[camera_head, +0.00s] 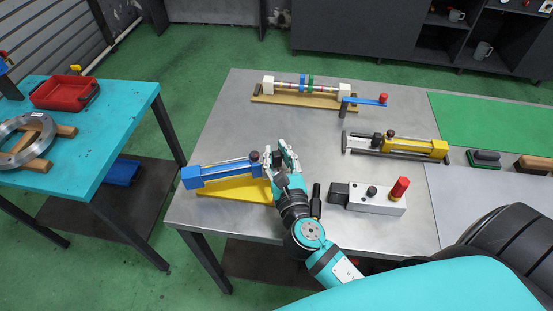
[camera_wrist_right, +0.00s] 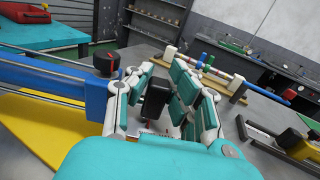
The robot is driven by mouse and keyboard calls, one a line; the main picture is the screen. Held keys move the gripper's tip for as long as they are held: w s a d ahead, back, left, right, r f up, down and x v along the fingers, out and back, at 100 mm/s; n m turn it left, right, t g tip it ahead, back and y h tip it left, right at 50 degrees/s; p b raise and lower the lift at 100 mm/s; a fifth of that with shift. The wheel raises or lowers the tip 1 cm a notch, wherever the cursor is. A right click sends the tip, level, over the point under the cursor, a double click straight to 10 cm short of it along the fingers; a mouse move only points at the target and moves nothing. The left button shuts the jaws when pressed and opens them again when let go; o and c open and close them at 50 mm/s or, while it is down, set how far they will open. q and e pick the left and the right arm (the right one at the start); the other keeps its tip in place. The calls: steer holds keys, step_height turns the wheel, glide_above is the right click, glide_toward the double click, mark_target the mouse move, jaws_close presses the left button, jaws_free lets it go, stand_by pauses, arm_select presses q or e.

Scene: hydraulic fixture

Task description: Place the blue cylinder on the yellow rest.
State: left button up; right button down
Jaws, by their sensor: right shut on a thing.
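The blue cylinder (camera_head: 218,174) has a blue end block, thin metal rods and a dark knob (camera_head: 254,157); it also shows at the left of the right wrist view (camera_wrist_right: 55,80). It lies over the yellow rest (camera_head: 232,191), a flat yellow piece on the metal table that also shows in the right wrist view (camera_wrist_right: 40,125). I cannot tell whether the cylinder touches the rest. My right gripper (camera_head: 283,155) is at the cylinder's right end, its fingers around a black block (camera_wrist_right: 155,98) that seems to be part of the cylinder. My left gripper is out of view.
A grey block with a red knob (camera_head: 375,197) stands right of my gripper. A rod fixture (camera_head: 300,101) is at the table's far edge. A turquoise table (camera_head: 100,130) stands left across a gap.

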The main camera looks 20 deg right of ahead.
mark_target(278, 167)
steer(key=shift+f+b, duration=0.7)
steer(key=shift+f, duration=1)
steer(key=shift+f, duration=0.15)
steer(key=c, duration=1.2)
jaws_free()
steer(key=shift+c, duration=0.2)
